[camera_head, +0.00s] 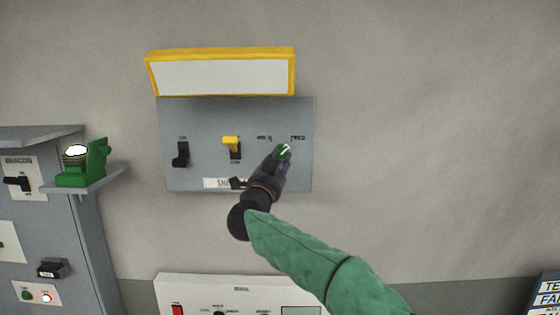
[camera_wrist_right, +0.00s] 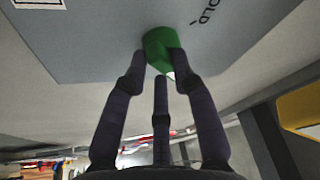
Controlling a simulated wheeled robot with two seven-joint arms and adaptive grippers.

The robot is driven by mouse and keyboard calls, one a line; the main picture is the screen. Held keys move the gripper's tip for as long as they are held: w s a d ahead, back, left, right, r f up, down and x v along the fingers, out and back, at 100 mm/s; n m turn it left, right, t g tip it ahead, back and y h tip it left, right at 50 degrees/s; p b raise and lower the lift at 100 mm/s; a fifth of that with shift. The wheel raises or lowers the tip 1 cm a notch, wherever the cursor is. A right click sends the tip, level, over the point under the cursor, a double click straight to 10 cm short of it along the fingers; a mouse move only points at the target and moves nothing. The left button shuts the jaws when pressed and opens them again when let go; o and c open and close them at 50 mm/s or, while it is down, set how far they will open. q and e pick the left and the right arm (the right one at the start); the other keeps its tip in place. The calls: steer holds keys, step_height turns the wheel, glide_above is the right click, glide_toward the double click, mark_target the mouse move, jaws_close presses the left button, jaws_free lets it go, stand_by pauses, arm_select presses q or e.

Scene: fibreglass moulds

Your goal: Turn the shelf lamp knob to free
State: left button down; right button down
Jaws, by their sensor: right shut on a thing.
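The green knob (camera_head: 284,149) sits at the right of a grey wall panel (camera_head: 205,115), below two small labels; the right one seems to read FREE. Its white pointer mark leans up and to the right. My right gripper (camera_head: 279,157) is shut on the knob. In the right wrist view the dark fingers of my right gripper (camera_wrist_right: 160,78) close around the green knob (camera_wrist_right: 157,47), near the word HOLD. The fingers partly hide the knob. A green lamp (camera_head: 95,165) with a bright white top stands on a small shelf at the left. My left gripper is not in view.
The panel also has a black switch (camera_head: 181,154), a yellow switch (camera_head: 231,142) and a partly hidden white nameplate (camera_head: 215,183). A yellow-framed white board (camera_head: 220,76) is above. A white control box (camera_head: 200,287) is below. The wall to the right is clear.

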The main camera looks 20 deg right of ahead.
steer(key=shift+s+d+r+m, duration=0.2)
steer(key=shift+r+m, duration=0.1)
steer(key=shift+r, duration=0.3)
steer(key=c, duration=1)
jaws_free()
steer(key=shift+c, duration=0.2)
steer(key=shift+w+f, duration=0.25)
steer(key=shift+f, duration=0.1)
steer(key=shift+a+f, duration=0.1)
steer(key=shift+a, duration=0.05)
steer(key=shift+s+a, duration=0.2)
steer(key=shift+s, duration=0.05)
steer(key=v, duration=1.1)
steer(key=shift+s, duration=0.15)
